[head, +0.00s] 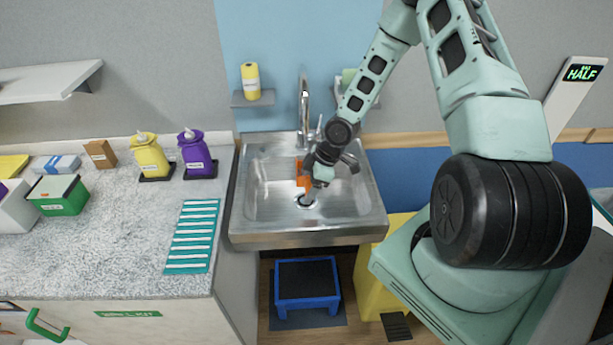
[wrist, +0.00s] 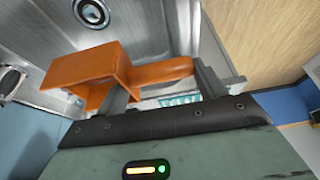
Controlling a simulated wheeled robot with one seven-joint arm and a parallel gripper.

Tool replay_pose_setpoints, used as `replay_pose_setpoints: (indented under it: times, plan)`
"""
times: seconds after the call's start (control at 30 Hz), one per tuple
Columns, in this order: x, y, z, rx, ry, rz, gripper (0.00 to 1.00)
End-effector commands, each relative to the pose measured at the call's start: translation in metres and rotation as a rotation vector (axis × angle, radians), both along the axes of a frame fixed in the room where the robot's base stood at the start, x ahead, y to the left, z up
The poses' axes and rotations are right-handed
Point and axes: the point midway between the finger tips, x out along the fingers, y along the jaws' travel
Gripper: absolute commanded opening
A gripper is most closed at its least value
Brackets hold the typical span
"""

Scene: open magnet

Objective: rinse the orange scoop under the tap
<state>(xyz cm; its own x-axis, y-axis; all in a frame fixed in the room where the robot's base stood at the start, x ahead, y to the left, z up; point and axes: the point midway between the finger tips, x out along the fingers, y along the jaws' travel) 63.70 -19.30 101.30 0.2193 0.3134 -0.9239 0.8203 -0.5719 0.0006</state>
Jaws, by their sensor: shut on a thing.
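The orange scoop (head: 301,174) is over the steel sink basin (head: 262,190), partly hidden by my gripper (head: 312,172). In the wrist view, my gripper (wrist: 162,88) is shut on the scoop's handle, and the box-shaped bowl of the scoop (wrist: 85,72) sticks out to the left. The tap (head: 304,100) stands at the back of the sink, behind the scoop in the head view. I cannot make out any running water. The drain (wrist: 91,12) shows beyond the scoop in the wrist view.
A ribbed teal mat (head: 193,237) lies on the counter left of the sink. A yellow bottle (head: 149,157) and a purple bottle (head: 197,155) stand at the counter's back. A blue step stool (head: 307,283) is below the sink. A yellow bin (head: 372,285) stands right of it.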

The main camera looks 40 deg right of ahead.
Motion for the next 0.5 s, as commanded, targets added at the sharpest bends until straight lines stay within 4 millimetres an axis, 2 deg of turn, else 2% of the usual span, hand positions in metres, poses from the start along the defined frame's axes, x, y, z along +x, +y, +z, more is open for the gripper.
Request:
replay_pose_setpoints:
  times: [0.5]
  plan:
    - [-0.021,0.033,-0.002,-0.001,-0.001,0.001,0.47]
